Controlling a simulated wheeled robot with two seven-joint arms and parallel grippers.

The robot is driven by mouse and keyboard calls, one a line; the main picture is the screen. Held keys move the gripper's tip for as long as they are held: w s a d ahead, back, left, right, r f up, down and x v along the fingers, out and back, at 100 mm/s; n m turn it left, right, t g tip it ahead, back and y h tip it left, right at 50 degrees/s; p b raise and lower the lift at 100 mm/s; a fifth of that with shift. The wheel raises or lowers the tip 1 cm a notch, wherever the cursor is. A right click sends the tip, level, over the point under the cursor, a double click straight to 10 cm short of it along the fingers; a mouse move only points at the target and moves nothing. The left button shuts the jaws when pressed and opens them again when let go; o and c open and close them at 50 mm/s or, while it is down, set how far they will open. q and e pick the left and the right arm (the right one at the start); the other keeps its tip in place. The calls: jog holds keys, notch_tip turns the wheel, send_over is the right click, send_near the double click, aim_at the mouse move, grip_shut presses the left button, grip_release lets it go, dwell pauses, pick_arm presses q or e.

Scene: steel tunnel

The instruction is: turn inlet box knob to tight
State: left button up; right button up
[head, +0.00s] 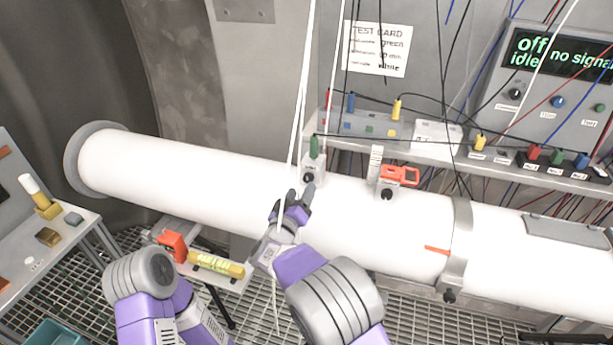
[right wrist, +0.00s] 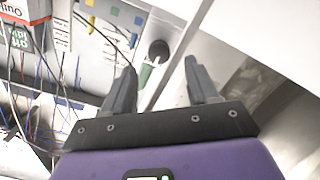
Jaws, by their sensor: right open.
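A small grey box (head: 313,168) sits on top of the white pipe (head: 225,180), with a green plug (head: 314,146) standing in it and a dark knob (head: 308,178) on its front. In the right wrist view the black knob (right wrist: 158,49) shows beyond the gap between my fingertips, with the green plug (right wrist: 147,75) beside it. My right gripper (head: 300,193) is open and empty, just below and in front of this box, apart from the knob as far as I can tell. The knob's markings are too small to read. My left gripper is out of view.
A second box with a black knob (head: 387,194) and a red clip (head: 400,174) stands on the pipe to the right. A shelf (head: 345,137) with plugs and cables runs behind. White cords hang near my right gripper. A side table (head: 25,250) stands left.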

aim_at(307, 180)
jog(key=x, duration=0.5)
jog(key=shift+w+d, duration=0.2)
jog(key=c, duration=1)
